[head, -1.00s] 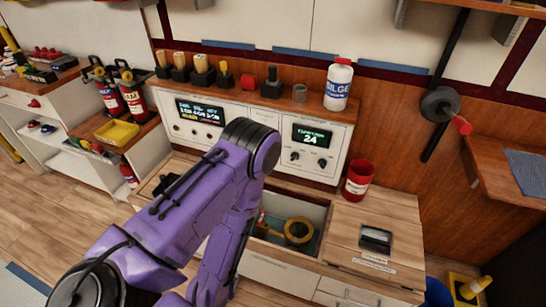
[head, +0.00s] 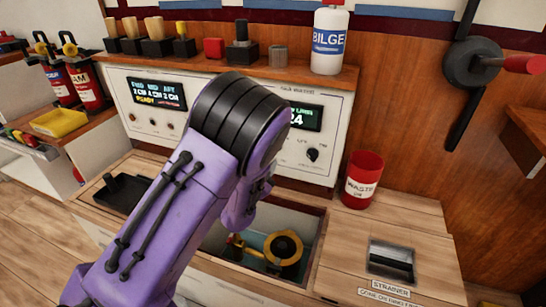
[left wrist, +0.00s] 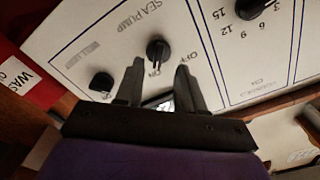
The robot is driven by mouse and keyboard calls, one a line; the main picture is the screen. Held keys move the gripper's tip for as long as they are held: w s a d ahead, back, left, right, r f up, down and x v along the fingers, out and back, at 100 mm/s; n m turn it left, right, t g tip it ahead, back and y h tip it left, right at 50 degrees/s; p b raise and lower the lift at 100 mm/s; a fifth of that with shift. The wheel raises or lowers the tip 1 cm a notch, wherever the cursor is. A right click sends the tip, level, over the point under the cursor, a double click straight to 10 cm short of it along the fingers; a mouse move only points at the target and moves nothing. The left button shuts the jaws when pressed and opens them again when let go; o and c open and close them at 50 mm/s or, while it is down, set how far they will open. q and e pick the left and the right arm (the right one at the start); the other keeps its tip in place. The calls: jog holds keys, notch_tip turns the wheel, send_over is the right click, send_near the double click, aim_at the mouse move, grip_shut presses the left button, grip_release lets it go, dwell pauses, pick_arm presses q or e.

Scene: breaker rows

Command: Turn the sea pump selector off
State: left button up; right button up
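The sea pump selector (left wrist: 158,50) is a small black knob on a white panel in the left wrist view. The words SEA PUMP stand above it in that picture, with small position labels beside it. I cannot tell its setting surely. My left gripper (left wrist: 160,66) is open, with its fingertips apart just below the knob and to either side; contact cannot be made out. In the head view my purple left arm hides the gripper and part of the panel (head: 262,172). My right gripper is not in view.
Another black knob (left wrist: 102,84) is close to the left finger in the wrist picture. A larger numbered dial (left wrist: 252,6) is at upper right. A red waste bin (head: 364,182) stands beside the panel. An open bay (head: 318,228) lies below; a bilge bottle (head: 328,42) stands above.

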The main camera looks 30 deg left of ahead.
pick_arm(q)
jog(key=x, duration=0.4)
jog(key=shift+w, duration=0.3)
grip_shut()
jog(key=shift+d+f+n+p, duration=0.1)
jog(key=shift+n+p, duration=1.55)
jog(key=shift+n, duration=2.3)
jog(key=shift+d+n+p, duration=0.15)
jog(key=shift+n+p, duration=1.45)
jog(key=shift+n, duration=2.35)
